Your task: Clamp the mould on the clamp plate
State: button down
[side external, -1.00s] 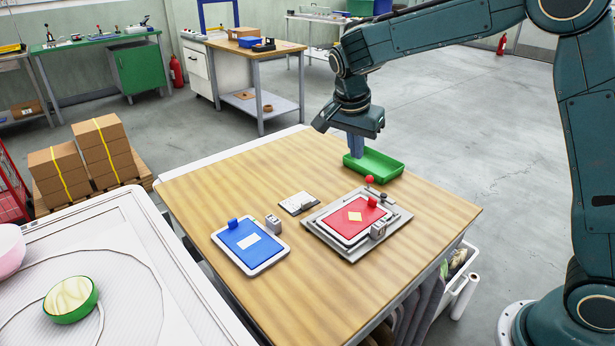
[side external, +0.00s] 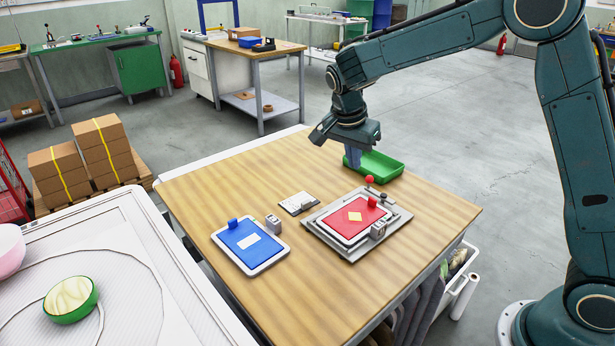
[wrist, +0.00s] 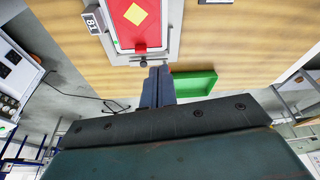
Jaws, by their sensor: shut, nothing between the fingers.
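The red mould (side external: 352,221), with a yellow diamond on top, lies flat on the grey clamp plate (side external: 349,255) at the right of the table. It also shows upside down at the top of the wrist view (wrist: 125,35). A red ball knob (side external: 369,180) stands at the plate's far edge, next to a short metal lever. My gripper (side external: 353,163) is shut and empty. It hangs fingers down beyond the plate's far edge, in front of the green tray, apart from the knob. The wrist view shows the fingers (wrist: 159,72) close together. Whether the clamp grips the mould cannot be told.
A green tray (side external: 382,168) sits right behind my fingers. A blue mould (side external: 249,241) on a white base lies at the left, with a small grey block (side external: 273,223) beside it. A white card (side external: 297,203) lies between the moulds. The table's front is clear.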

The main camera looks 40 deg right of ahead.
jog(key=x, duration=0.8)
jog(key=shift+w+d, duration=0.2)
jog(key=shift+d, duration=0.9)
jog(key=shift+w+d+f, duration=0.1)
jog(key=shift+d, duration=0.3)
jog(key=shift+w+d+f, duration=0.1)
jog(key=shift+d, duration=0.3)
